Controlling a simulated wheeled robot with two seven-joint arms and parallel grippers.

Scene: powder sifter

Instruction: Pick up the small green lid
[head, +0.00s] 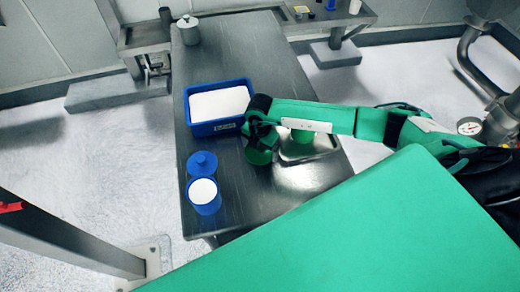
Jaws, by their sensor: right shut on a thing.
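The small green lid (258,156) shows as a round green piece directly below my right gripper (256,146), above the dark metal table. My right gripper is shut on it; its fingers are mostly hidden by the wrist. A second green thing (302,136), perhaps a container, shows partly behind my right forearm, by the metal tray; the forearm hides much of it. My left gripper is not in view.
A blue bin (188,112) of white powder stands on the table (235,50) left of the gripper. A blue cup (206,206) of white powder and a blue lid (202,162) are nearer. A shiny metal tray (318,152) lies right. A grey pot (188,32) stands far off.

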